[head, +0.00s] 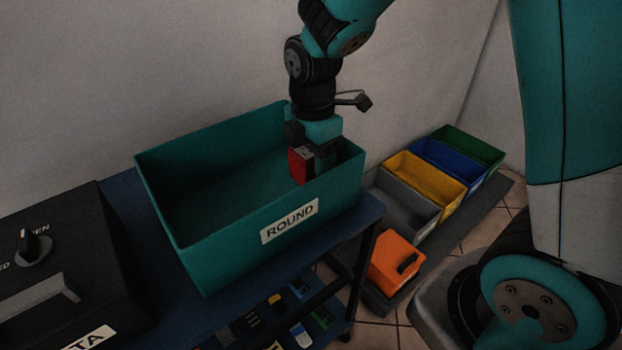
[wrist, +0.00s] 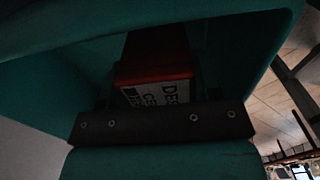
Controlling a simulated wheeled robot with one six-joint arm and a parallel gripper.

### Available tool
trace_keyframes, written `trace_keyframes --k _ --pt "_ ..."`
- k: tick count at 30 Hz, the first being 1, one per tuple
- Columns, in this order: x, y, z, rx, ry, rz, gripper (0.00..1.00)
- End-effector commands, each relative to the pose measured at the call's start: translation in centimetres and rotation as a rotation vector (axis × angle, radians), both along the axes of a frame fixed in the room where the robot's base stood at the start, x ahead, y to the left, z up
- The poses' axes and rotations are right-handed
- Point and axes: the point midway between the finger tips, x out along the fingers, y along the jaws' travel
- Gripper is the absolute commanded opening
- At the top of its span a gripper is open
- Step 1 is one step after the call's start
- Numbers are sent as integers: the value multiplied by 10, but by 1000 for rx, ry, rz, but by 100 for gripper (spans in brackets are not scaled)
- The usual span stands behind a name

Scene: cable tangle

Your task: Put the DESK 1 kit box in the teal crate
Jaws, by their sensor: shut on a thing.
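The teal crate (head: 217,243) stands on a blue table, with a white label reading ROUND on its front. My gripper (head: 314,160) is at the crate's right end, reaching down inside the rim. It is shut on a red box (head: 300,165), which hangs within the crate's walls. In the wrist view the red box (wrist: 156,80) shows a white label with partly hidden text starting DES. The teal crate's walls (wrist: 60,70) surround it there. Whether the box touches the crate floor is hidden. The rest of the crate looks empty.
A black case (head: 60,250) with a knob and handle stands left of the crate. Grey (head: 401,208), yellow (head: 425,176), blue (head: 448,165) and green (head: 470,149) bins stand lower right, with an orange box (head: 396,261) in front. Several small items lie on the shelf below.

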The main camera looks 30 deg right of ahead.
Motion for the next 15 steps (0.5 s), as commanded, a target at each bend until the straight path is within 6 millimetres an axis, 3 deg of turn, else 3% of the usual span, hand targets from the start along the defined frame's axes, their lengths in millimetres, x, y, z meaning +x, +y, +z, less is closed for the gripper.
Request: trace_keyframes --k 9,15 --pt "0 1 -41 0 2 2 27" --pt "0 1 -50 0 -2 1 27"
